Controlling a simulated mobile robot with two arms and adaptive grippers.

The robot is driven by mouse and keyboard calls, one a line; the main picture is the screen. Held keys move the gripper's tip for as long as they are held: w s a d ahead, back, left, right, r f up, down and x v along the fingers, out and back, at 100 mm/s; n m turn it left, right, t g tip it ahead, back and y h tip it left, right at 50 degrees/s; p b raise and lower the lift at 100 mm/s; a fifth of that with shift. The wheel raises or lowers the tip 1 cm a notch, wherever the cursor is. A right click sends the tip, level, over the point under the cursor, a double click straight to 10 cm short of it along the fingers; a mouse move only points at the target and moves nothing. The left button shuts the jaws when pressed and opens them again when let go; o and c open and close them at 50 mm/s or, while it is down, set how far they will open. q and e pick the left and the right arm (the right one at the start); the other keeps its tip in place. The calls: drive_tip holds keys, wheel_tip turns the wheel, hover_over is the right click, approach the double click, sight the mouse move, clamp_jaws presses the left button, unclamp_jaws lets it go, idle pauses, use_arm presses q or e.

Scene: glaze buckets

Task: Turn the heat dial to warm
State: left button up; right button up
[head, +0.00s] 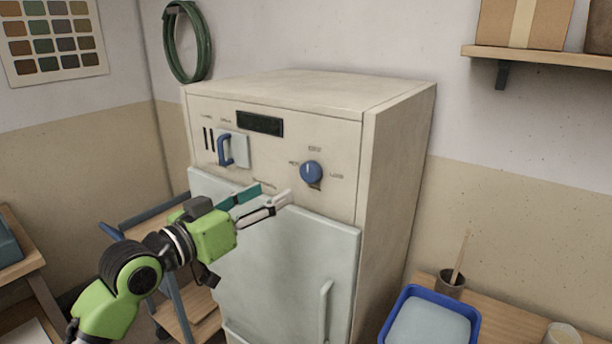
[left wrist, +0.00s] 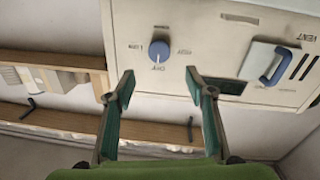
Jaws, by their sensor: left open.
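The heat dial (head: 311,173) is a round blue knob on the upper front panel of the cream kiln cabinet (head: 390,150). Its pale mark points up toward the OFF label; other small labels sit to its left and right and are hard to read. My left gripper (head: 273,193) is open and empty, below and left of the dial in the head view, apart from it. In the left wrist view the dial (left wrist: 159,50) shows upside down, just beyond the gap between the spread fingertips (left wrist: 158,76). My right gripper is out of view.
A vent slider with a blue handle (head: 226,150) and a dark display (head: 259,123) share the panel. A pale door (head: 285,260) with a vertical handle is below. A blue tray (head: 385,331) and a brush pot (head: 450,284) stand at the right. A cart (head: 178,300) is at the left.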

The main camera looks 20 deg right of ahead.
sight(307, 174)
use_arm(q)
drive_tip(key=p+x, duration=0.3)
drive_tip(key=x, duration=0.7)
drive_tip(key=shift+w+d+r, duration=0.15)
drive_tip(key=shift+w+d, duration=0.05)
drive_tip(key=shift+d, duration=0.05)
drive_tip(key=shift+w+d, duration=0.35)
drive_tip(key=shift+d, duration=0.2)
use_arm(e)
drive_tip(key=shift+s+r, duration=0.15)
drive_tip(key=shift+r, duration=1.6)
use_arm(q)
drive_tip(key=c, duration=1.1)
